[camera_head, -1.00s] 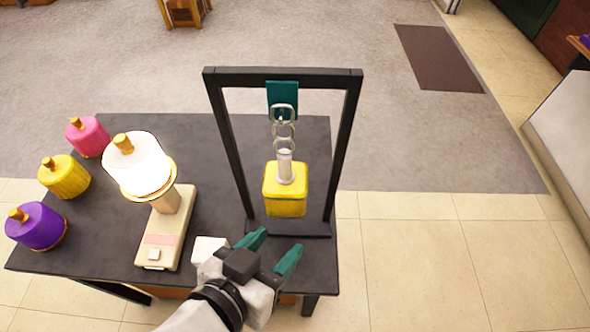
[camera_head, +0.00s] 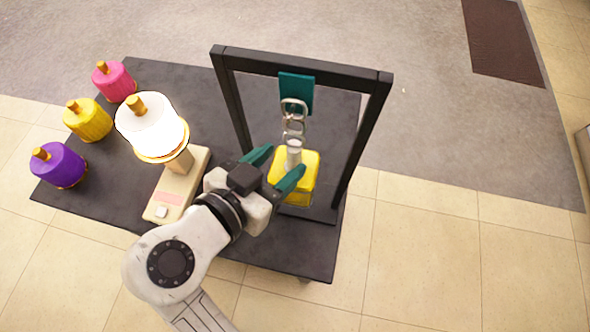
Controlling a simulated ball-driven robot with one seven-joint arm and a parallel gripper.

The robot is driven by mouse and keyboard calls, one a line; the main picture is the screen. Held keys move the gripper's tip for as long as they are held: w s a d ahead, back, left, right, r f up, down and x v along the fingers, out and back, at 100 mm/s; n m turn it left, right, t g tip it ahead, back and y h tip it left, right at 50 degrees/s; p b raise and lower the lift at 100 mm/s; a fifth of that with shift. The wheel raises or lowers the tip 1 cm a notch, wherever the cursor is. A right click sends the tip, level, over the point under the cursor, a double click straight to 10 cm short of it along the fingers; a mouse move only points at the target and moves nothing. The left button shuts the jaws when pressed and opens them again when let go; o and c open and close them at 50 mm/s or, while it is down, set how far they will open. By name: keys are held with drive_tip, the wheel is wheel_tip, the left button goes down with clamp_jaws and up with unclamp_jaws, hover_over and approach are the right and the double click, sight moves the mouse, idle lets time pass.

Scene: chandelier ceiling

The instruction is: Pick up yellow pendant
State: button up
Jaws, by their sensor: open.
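The yellow pendant (camera_head: 309,181) is a yellow block with a grey cylindrical stem (camera_head: 294,153) on top. It hangs by chain links (camera_head: 293,118) from a teal tab (camera_head: 296,91) on a black frame (camera_head: 300,65). My gripper (camera_head: 276,167) is open, its teal fingers pointing at the pendant. One finger overlaps the pendant's left part in the picture, hiding some of it. I cannot tell whether a finger touches it.
A lit white lamp (camera_head: 152,128) on a beige base (camera_head: 176,190) stands left of my gripper. Pink (camera_head: 113,82), yellow (camera_head: 88,120) and purple (camera_head: 59,165) shades stand at the left of the dark table (camera_head: 215,125). The frame's posts flank the pendant.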

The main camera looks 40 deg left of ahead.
sight(290, 156)
drive_tip(key=p+x, duration=0.1)
drive_tip(key=x, duration=0.4)
drive_tip(key=shift+d+f+p, duration=0.1)
drive_tip(key=shift+p, duration=0.2)
clamp_jaws()
idle(1.1)
